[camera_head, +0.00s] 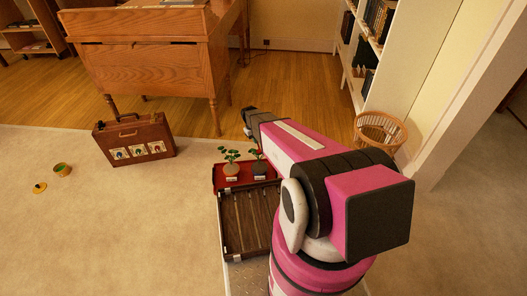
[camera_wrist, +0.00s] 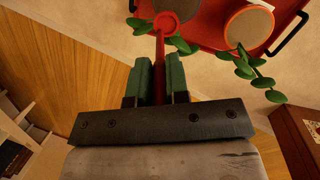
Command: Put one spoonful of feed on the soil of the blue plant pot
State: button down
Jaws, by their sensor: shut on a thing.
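My gripper (camera_wrist: 160,82) is shut on the red handle of a spoon (camera_wrist: 158,65). The spoon's round bowl points to the top of the wrist view; I cannot tell whether it holds feed. In the head view, two potted plants stand on a red tray (camera_head: 219,187): a reddish-brown pot (camera_head: 231,170) at left and a darker pot (camera_head: 259,172) at right, whose blue colour I cannot confirm. My gripper (camera_head: 248,132) is above and behind the tray.
A brown case (camera_head: 140,133), wooden desk (camera_head: 155,62) and wicker basket (camera_head: 381,128) stand around.

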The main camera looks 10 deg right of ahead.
dwell(0.3)
jog(key=shift+d+v, duration=0.15)
jog(key=shift+v, duration=0.6)
jog(key=shift+d+v, duration=0.15)
jog(key=shift+v, duration=0.55)
jog(key=shift+s+r, duration=0.1)
jog(key=shift+s, duration=0.1)
